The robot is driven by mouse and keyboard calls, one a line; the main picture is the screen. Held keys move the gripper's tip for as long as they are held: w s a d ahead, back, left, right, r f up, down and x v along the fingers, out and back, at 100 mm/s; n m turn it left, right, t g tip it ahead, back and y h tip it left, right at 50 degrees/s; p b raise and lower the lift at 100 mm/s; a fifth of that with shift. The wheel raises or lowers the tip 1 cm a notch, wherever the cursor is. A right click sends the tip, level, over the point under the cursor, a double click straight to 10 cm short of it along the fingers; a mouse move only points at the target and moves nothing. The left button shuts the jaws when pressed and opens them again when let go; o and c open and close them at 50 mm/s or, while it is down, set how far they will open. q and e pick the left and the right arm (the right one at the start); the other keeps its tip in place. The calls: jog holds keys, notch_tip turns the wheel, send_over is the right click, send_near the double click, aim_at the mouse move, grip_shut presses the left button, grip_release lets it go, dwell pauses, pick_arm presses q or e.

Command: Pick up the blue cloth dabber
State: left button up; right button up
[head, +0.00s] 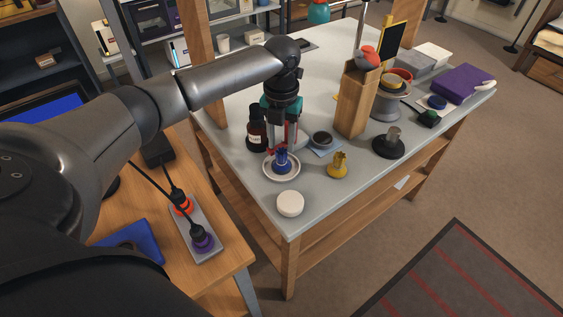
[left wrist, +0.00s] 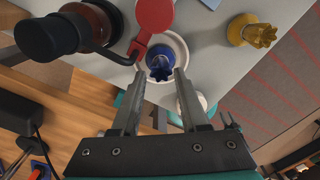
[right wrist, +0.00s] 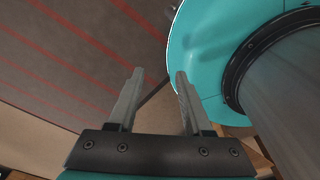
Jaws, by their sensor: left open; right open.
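The blue cloth dabber (head: 282,164) stands on a white saucer (head: 269,176) near the table's near left corner. In the left wrist view the dabber (left wrist: 159,67) shows its fluted top between and just past my open fingertips, with the saucer rim (left wrist: 184,58) around it. My left gripper (head: 281,151) is open and points down over the dabber; I cannot tell whether a finger touches it. My right gripper (right wrist: 157,76) is open and empty, with floor behind it.
A dark bottle (head: 256,131) stands left of the saucer. A red disc (left wrist: 154,14) with a bent handle reaches beside the dabber. A yellow fluted piece (head: 337,166), a white round piece (head: 290,204) and a tall wooden block (head: 354,104) stand nearby.

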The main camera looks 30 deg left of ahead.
aim_at(281, 151)
pick_arm(q)
notch_tip(281, 151, down, 4)
jog(key=shift+s+b, duration=0.1)
jog(key=shift+b, duration=0.5)
jog(key=c, duration=0.5)
grip_shut()
pick_arm(e)
jog(key=shift+w+d+f, duration=0.6)
jog(key=shift+d+f, duration=0.05)
jog(key=shift+d, duration=0.1)
